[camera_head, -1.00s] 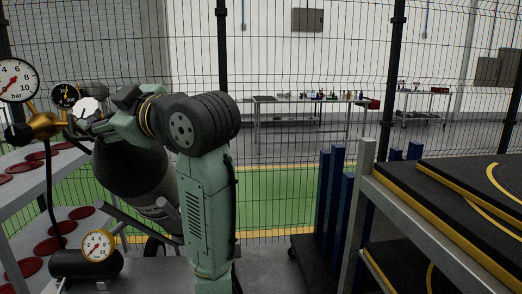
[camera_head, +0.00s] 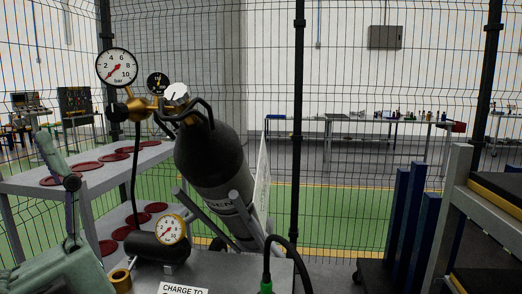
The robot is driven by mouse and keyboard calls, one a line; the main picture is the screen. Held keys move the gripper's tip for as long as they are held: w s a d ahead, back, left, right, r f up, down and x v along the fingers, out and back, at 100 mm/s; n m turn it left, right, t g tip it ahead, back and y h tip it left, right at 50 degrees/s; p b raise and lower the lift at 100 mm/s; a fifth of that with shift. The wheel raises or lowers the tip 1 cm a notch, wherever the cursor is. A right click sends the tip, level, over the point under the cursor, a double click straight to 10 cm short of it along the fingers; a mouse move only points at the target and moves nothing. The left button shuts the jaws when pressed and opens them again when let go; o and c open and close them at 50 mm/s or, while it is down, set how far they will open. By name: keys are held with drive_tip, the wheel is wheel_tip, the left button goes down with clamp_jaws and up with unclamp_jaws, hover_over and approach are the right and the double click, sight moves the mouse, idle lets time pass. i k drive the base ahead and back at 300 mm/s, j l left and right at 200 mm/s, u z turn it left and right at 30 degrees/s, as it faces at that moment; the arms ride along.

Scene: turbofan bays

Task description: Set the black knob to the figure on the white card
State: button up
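The black knob (camera_head: 118,112) sits at the left end of the brass regulator (camera_head: 145,105), below the large white bar gauge (camera_head: 117,67). That gauge's red needle points to the lower left. The white card (camera_head: 184,291) is at the bottom edge; "CHARGE TO" is readable, but its figure is cut off below the frame. Pale green parts of my arm show at the lower left. My gripper cannot be made out, and nothing is seen touching the knob.
A dark gas cylinder (camera_head: 212,160) leans behind the regulator. A white valve handwheel (camera_head: 177,94) and small black gauge (camera_head: 158,82) are near the knob. A yellow-rimmed gauge (camera_head: 171,229) tops a black tank (camera_head: 155,247). Shelves with red discs (camera_head: 87,166) stand left.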

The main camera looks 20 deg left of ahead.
sight(117, 112)
drive_tip(key=u, duration=1.25)
